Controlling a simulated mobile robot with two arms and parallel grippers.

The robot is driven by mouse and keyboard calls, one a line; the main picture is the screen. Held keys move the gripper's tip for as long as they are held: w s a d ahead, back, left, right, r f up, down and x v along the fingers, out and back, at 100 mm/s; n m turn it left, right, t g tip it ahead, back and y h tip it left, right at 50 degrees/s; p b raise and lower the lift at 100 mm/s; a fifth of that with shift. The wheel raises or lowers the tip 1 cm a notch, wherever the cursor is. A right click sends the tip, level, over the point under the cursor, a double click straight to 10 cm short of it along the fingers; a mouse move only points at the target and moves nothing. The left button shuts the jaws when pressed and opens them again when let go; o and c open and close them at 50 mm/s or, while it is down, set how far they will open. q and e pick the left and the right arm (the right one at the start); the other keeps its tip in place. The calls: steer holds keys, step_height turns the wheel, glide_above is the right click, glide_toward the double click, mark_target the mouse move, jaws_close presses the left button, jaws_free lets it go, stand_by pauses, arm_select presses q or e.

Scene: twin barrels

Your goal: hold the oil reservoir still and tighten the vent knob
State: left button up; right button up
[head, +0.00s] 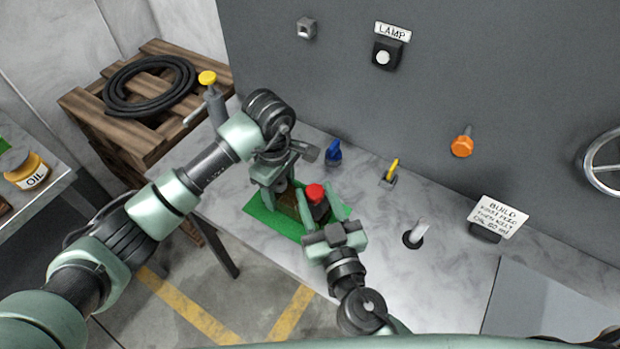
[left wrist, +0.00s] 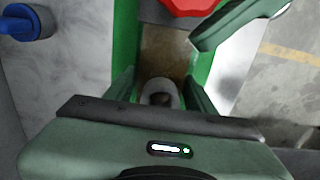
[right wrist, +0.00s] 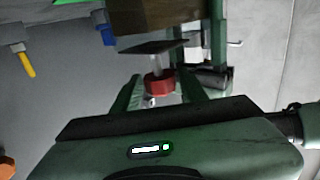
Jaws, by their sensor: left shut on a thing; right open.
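The oil reservoir (head: 287,203) is a brown box-like body in a green holder (head: 270,220) on the bench. My left gripper (head: 280,188) is shut on it from the far left; in the left wrist view a pale round part (left wrist: 160,91) shows between the fingers. The exact contact is hidden. The red vent knob (head: 315,192) sits at the reservoir's right end. In the right wrist view the knob (right wrist: 158,83) is on a pale stem, between the fingers of my right gripper (right wrist: 160,92), which is open around it; I cannot tell whether either finger touches.
A sign (head: 499,216) stands farther right. An orange knob (head: 462,146) and a handwheel (head: 605,160) are on the wall panel.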

mark_target(316, 185)
steer(key=shift+x, duration=2.2)
jaws_close()
steer(key=shift+d+m+h, duration=0.2)
steer(key=shift+m+h, duration=0.6)
steer(key=shift+h, duration=0.45)
steer(key=shift+d+m+h, duration=0.25)
steer(key=shift+m+h, duration=0.55)
steer(key=shift+h, duration=0.4)
steer(key=shift+d+m+h, duration=0.2)
steer(key=shift+m+h, duration=0.6)
steer(key=shift+h, duration=0.45)
jaws_free()
steer(key=shift+s, duration=0.1)
steer(key=s+a, duration=0.2)
steer(key=s, duration=0.9)
steer(key=shift+s+a, duration=0.15)
steer(key=shift+s, duration=0.2)
